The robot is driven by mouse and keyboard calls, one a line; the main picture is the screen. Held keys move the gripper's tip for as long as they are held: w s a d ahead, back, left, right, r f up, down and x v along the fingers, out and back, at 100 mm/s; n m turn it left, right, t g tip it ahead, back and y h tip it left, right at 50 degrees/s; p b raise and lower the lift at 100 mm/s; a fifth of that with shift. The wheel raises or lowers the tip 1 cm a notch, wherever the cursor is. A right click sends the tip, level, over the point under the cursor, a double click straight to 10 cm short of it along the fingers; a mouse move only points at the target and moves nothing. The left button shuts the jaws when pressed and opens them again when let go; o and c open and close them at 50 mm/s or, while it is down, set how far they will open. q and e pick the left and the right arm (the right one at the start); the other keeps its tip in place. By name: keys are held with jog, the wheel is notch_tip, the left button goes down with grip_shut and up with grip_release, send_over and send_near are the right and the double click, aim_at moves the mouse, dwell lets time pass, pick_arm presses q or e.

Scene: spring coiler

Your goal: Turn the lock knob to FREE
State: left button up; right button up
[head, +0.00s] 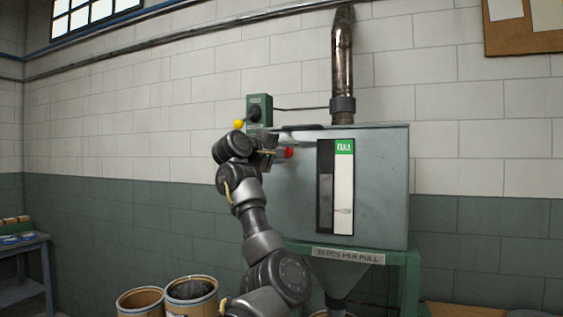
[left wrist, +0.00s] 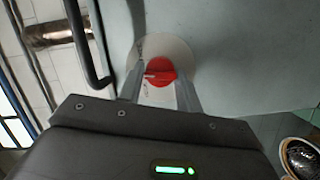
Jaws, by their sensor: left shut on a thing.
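The red lock knob (head: 288,153) is on the front of the grey-green machine cabinet (head: 380,185), near its upper left. In the left wrist view the red knob (left wrist: 160,71) sits on a round pale plate (left wrist: 176,47), with a light pointer mark across it. My left gripper (head: 277,152) is at the knob, and in the left wrist view its two fingers (left wrist: 160,88) stand on either side of the knob, shut on it. The lettering around the knob is too small to read. My right gripper is not in view.
A dark bar handle (left wrist: 88,50) runs close to the fingers. A gauge (head: 343,185) is right of the knob. Drums (head: 190,290) stand below left.

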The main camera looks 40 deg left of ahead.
pick_arm(q)
jog(key=shift+w+d+m+g+y+b, duration=0.1)
jog(key=shift+m+g+y+b, duration=0.3)
jog(key=shift+m, duration=1.2)
jog(key=shift+m+g+y+b, duration=0.15)
jog(key=shift+m+g, duration=0.45)
jog(key=shift+m, duration=1)
jog(key=shift+r, duration=0.1)
jog(key=o, duration=0.9)
jog(key=shift+o, duration=0.2)
jog(key=b+v, duration=0.4)
jog(key=v, duration=0.7)
